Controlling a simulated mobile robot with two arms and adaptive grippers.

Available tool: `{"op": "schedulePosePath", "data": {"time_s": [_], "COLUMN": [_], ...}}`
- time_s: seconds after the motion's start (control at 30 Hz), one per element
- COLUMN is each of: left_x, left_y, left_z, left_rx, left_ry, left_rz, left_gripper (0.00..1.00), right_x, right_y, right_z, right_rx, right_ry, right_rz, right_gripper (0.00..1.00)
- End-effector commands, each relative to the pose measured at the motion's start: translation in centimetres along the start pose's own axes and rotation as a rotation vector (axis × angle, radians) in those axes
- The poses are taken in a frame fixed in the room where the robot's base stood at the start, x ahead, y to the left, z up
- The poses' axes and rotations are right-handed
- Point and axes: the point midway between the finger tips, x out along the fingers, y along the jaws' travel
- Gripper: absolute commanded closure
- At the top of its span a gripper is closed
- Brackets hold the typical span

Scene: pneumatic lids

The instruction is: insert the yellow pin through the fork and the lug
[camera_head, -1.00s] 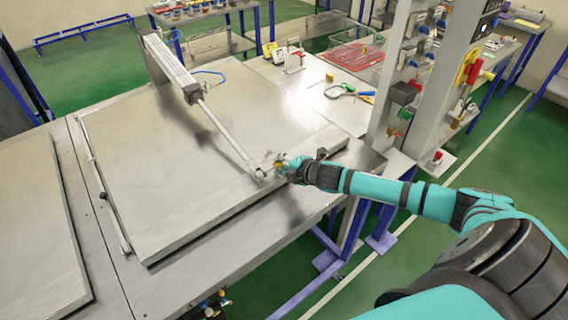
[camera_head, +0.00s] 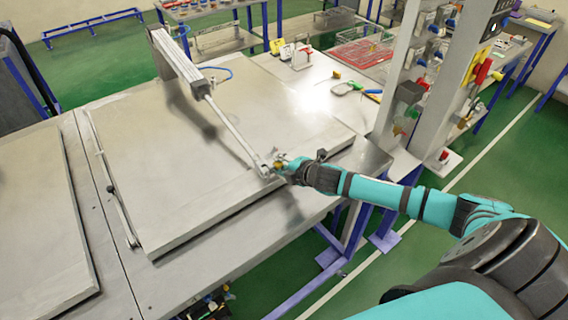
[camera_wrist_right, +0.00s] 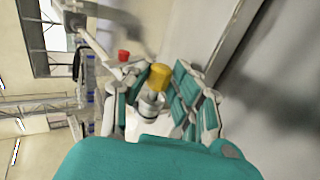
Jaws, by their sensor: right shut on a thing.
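My right gripper (camera_head: 281,166) is shut on the yellow pin (camera_head: 279,163), close to the fork (camera_head: 263,169) at the lower end of the cylinder rod. In the right wrist view, the pin's yellow head (camera_wrist_right: 159,76) shows between the fingers of my right gripper (camera_wrist_right: 153,92). The lug is too small to tell from the fork and the lid edge. I cannot tell whether the pin's tip is in the holes or beside them. My left gripper is not in view.
The pneumatic cylinder (camera_head: 178,62) slants down over the large grey lid (camera_head: 150,130) on the bench. A red-capped part (camera_wrist_right: 123,56) shows near the pin in the right wrist view. A post with coloured fittings (camera_head: 410,90) stands right of the bench.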

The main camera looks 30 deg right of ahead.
Motion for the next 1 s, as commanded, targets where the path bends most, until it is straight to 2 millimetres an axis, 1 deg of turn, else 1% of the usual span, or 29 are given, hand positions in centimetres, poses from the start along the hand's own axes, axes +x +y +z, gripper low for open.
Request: {"op": "schedulePosePath", "data": {"time_s": [0.67,1.0], "left_x": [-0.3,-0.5], "left_y": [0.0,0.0], "left_z": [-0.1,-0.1], "left_rx": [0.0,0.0], "left_ry": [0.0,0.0], "left_rz": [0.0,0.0], "left_gripper": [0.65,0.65], "right_x": [0.0,-0.1], "right_y": [0.1,0.0], "right_z": [-1.6,-1.8], "right_rx": [0.002,0.003], "right_ry": [0.003,0.008], "right_rz": [0.001,0.0], "right_gripper": [1.0,1.0]}}
